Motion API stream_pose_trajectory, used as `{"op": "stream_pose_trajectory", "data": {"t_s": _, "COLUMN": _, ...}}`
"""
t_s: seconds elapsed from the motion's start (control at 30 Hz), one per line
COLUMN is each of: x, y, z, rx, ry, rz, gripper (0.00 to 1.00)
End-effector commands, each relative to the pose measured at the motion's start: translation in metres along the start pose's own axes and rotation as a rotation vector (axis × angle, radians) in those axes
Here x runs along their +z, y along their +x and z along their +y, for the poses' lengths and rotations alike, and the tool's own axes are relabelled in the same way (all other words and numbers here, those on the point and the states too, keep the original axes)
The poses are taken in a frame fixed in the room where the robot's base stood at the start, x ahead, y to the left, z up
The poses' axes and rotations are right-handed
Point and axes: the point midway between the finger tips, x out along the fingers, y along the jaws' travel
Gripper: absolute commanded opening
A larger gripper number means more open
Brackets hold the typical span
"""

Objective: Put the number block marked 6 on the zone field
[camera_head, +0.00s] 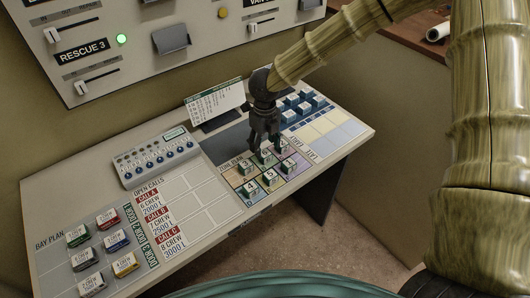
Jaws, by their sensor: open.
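Several small dark green number blocks with pale tops stand on a coloured grid at the middle front of the desk. The block marked 3 (245,168), the block marked 4 (250,188) and the block marked 5 (270,178) can be read. A block at the grid's right (289,167) may be the 6, but its mark is too small to be sure. My gripper (265,143) points down at the back of this grid, its fingers close to the rear blocks and partly hiding them. It is open; no block is seen held. I cannot tell which field is the zone field.
An open calls sheet (222,214) with empty pale cells lies left of the grid. Coloured crew blocks (117,240) stand at the front left. A keypad box (156,158), a propped card (215,101) and blue-topped blocks (304,108) stand behind. Pale fields (325,124) lie right.

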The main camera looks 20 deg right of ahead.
Motion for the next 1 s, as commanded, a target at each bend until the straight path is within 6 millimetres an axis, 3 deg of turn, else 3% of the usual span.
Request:
{"op": "stream_pose_trajectory", "data": {"t_s": 0.2, "x": 0.0, "y": -0.038, "z": 0.0, "rx": 0.0, "ry": 0.0, "rz": -0.002, "gripper": 0.57}}
{"op": "stream_pose_trajectory", "data": {"t_s": 0.43, "x": 0.0, "y": -0.066, "z": 0.0, "rx": 0.001, "ry": 0.0, "rz": -0.001, "gripper": 0.57}}
{"op": "stream_pose_trajectory", "data": {"t_s": 1.0, "x": -0.001, "y": -0.074, "z": 0.0, "rx": 0.0, "ry": 0.0, "rz": 0.001, "gripper": 0.57}}
